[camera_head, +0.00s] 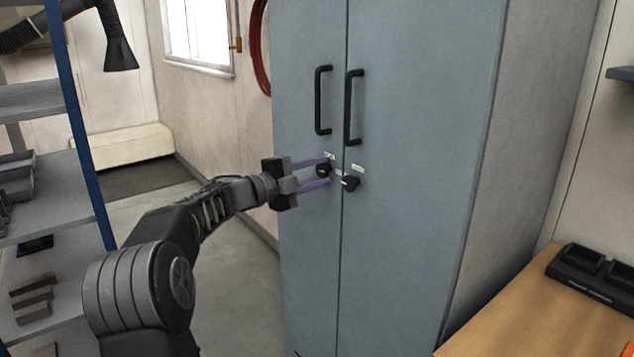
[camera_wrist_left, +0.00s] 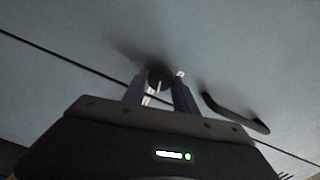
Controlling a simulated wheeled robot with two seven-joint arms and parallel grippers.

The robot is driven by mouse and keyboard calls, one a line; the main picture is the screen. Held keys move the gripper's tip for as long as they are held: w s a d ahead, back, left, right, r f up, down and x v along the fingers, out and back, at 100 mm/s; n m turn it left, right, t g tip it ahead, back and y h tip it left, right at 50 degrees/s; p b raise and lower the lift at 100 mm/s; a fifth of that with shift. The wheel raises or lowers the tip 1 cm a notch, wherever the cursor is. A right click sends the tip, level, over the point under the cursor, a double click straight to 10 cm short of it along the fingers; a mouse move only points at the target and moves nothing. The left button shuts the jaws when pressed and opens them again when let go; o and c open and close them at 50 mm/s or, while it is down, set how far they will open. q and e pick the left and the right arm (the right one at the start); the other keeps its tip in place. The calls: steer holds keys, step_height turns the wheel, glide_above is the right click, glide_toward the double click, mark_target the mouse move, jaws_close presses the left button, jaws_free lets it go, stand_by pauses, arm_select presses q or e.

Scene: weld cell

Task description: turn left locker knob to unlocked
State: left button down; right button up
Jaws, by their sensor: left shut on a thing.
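The grey-blue locker (camera_head: 420,130) stands ahead with two closed doors and a black handle on each. The left locker knob (camera_head: 322,171) is a small black knob on the left door, below its handle. My left gripper (camera_head: 325,173) has its purple fingers shut on this knob, one finger above it and one below. In the left wrist view the dark round knob (camera_wrist_left: 160,78) shows between the fingertips (camera_wrist_left: 160,92). The right knob (camera_head: 350,184), black with a white mark, is just right of the door seam and free. My right gripper is out of view.
A shelf rack (camera_head: 45,200) with a blue post stands at the left. A wooden bench (camera_head: 550,310) with a black device (camera_head: 592,272) is at the lower right. The floor (camera_head: 235,290) left of the locker is clear.

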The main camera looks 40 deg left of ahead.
arm_select(q)
steer(key=shift+f+m+b, duration=0.15)
steer(key=shift+m+b, duration=0.65)
steer(key=shift+m, duration=0.5)
steer(key=c, duration=1)
jaws_free()
steer(key=shift+s, duration=0.1)
steer(key=v, duration=0.7)
steer(key=shift+s+b, duration=0.3)
steer(key=shift+b, duration=0.15)
steer(key=shift+a, duration=0.15)
